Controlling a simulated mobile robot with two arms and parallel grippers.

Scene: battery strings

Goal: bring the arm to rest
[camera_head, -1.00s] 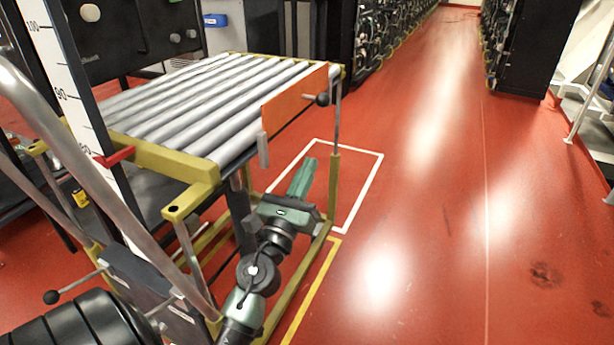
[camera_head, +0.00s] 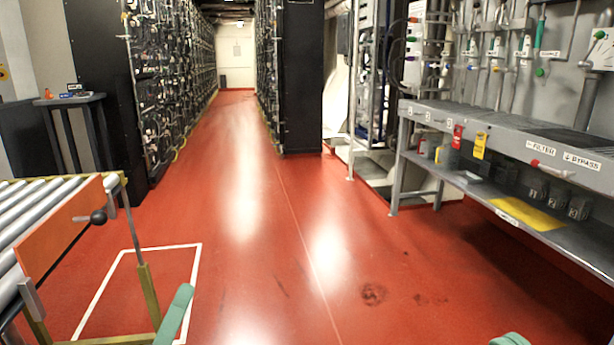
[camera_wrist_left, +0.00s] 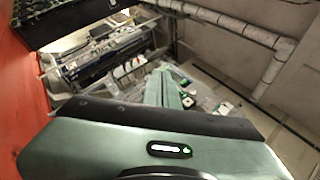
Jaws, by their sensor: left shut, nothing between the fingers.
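My left gripper (camera_head: 183,293) shows at the bottom left of the head view as a green finger part, beside the post of the roller cart. In the left wrist view, its green fingers (camera_wrist_left: 163,86) are together with nothing between them. A small green part of my right gripper (camera_head: 510,340) shows at the bottom edge of the head view. Too little of it shows to tell its jaws.
The roller cart (camera_head: 62,240) with an orange side panel stands close at the left. A grey workbench (camera_head: 500,135) with hanging tools runs along the right. Black battery racks (camera_head: 300,90) stand farther back. The red floor (camera_head: 240,250) between is clear.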

